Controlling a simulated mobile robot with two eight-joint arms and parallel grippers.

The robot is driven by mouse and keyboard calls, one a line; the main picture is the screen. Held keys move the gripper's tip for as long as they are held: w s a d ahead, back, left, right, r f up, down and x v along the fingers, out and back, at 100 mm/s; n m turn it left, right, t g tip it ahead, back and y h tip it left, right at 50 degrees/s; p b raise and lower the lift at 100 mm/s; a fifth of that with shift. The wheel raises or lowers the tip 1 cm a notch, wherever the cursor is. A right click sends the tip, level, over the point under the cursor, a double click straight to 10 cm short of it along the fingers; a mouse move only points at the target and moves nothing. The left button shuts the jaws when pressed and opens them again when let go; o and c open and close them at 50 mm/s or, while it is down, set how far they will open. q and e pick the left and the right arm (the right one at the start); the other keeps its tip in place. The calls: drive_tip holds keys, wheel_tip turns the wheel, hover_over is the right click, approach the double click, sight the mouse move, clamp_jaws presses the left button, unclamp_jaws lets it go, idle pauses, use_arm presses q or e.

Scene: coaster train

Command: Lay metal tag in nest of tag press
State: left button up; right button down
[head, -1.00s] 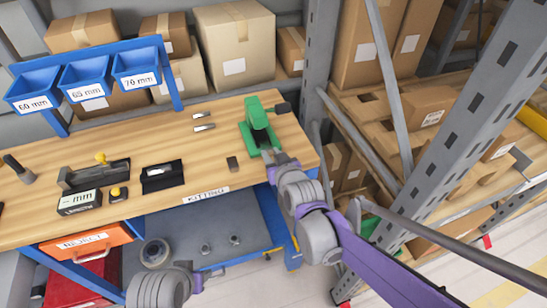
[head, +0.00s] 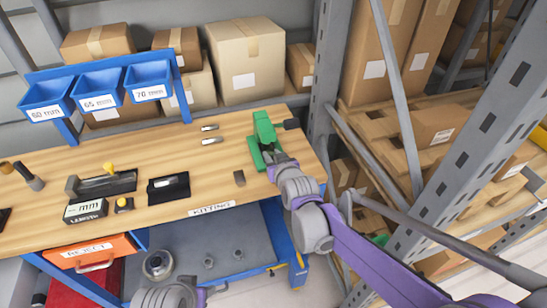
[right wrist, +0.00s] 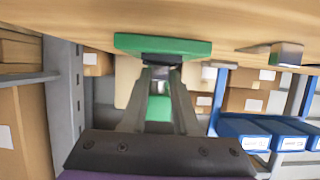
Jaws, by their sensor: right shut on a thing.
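The green tag press (head: 264,132) stands at the right end of the wooden bench. My right gripper (head: 275,164) is at the front of the press, close to its base. In the right wrist view the fingers (right wrist: 161,72) point at the green press (right wrist: 163,47) and are shut on a small piece, apparently the metal tag, mostly hidden between the fingertips. The nest is hidden, so I cannot tell whether the tag touches it.
A small dark block (head: 239,178) lies left of my right gripper. A black tray (head: 168,187) and a length gauge (head: 85,210) are further left. Blue bins (head: 98,90) hang above the bench's back. A grey rack post (head: 325,75) stands right of the bench.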

drive_tip(key=c, duration=0.6)
unclamp_jaws()
